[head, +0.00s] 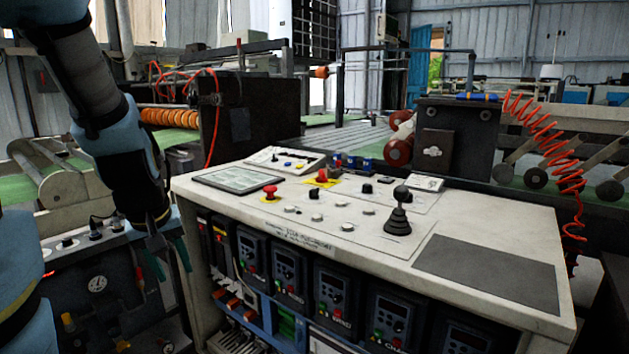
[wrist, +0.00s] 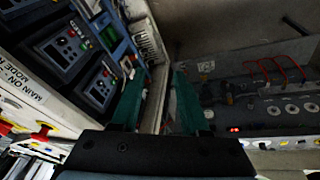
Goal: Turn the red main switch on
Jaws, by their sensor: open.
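A red switch knob on a yellow plate (head: 321,178) stands on the white console top, near its back. A red mushroom button on a yellow plate (head: 270,190) sits nearer, to its left. I take the former for the main switch, though its handle angle is too small to read. My gripper (head: 164,256) hangs left of the console, below the level of its top, well apart from both. Its green fingers are spread and empty, also in the wrist view (wrist: 157,108). The wrist view shows a partly cut-off label (wrist: 22,82) reading "MAIN ON".
The console top (head: 225,210) also bears a black joystick (head: 399,215), several small knobs and a flat screen (head: 238,180). Drive units (head: 331,288) fill its open front. A gauge panel (head: 98,284) stands at left below my gripper. The space above the console is clear.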

